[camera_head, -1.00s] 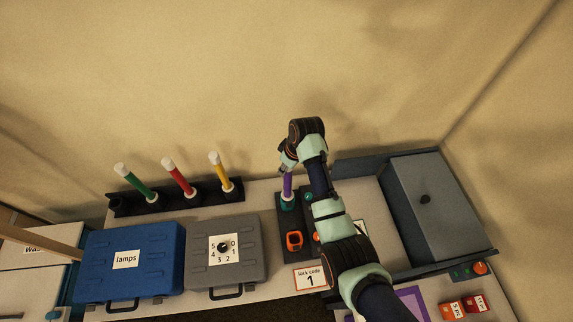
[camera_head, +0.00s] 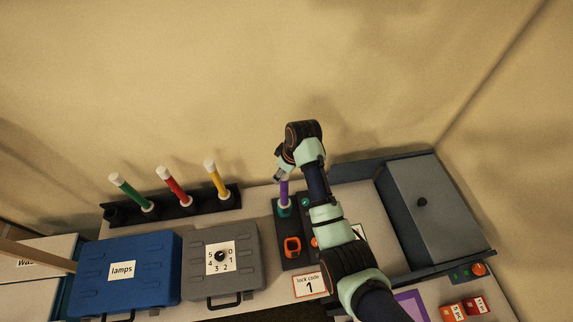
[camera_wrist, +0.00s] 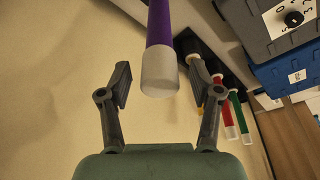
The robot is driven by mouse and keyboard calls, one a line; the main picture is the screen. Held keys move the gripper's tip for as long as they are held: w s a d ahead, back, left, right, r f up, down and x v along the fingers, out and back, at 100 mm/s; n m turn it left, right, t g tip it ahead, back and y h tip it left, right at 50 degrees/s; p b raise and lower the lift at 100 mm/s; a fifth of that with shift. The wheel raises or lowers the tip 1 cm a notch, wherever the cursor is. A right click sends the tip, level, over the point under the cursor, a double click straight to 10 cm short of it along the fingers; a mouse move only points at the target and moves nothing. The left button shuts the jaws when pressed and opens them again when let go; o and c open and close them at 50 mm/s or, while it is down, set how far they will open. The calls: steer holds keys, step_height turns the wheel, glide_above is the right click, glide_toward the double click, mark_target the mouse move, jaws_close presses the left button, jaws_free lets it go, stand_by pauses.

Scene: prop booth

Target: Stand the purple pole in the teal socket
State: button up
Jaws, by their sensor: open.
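The purple pole (camera_head: 284,193) stands upright in the teal socket (camera_head: 284,211) on a dark base. My gripper (camera_head: 281,175) is at the pole's upper end. In the wrist view my gripper (camera_wrist: 160,75) is open, one finger on each side of the pole's white tip, with visible gaps to both. The purple shaft (camera_wrist: 160,22) runs away from the tip out of the top of that view. The socket is not seen there, and the head view hides the pole's tip behind the gripper.
A black rack (camera_head: 172,211) holds green, red and yellow poles to the left. A blue lamps case (camera_head: 150,250) and a grey dial case (camera_head: 200,285) stand in front. A grey box (camera_head: 430,190) is at right. An orange-rimmed device (camera_head: 292,246) lies close before the socket.

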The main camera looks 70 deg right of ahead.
steer(key=v, duration=1)
steer(key=shift+r, duration=0.2)
stand_by(0.4)
steer(key=w+a+r+t+h+p, duration=0.1)
steer(key=w+a+r, duration=0.1)
steer(key=w+a, duration=0.35)
steer(key=w+a+r+n+t+p, duration=0.1)
steer(key=w+a+r+t, duration=0.1)
steer(key=a, duration=0.7)
steer(key=w+a+r+t+h+p, duration=0.1)
steer(key=w+a+r+p, duration=0.1)
steer(key=w+a, duration=0.35)
steer(key=s+a+r+n+t+y+p, duration=0.15)
steer(key=a+r, duration=0.25)
steer(key=a, duration=0.4)
steer(key=s+a+r+t, duration=0.2)
steer(key=a+r, duration=0.1)
steer(key=a, duration=0.4)
steer(key=s+a+r+t+y, duration=0.15)
steer(key=a+r, duration=0.25)
steer(key=a, duration=0.4)
step_height(320, 180, down, 46)
steer(key=b, duration=4.4)
steer(key=shift+r+t+b, duration=0.2)
steer(key=shift+t+b, duration=0.15)
steer(key=shift+t, duration=0.05)
steer(key=shift+a, duration=0.1)
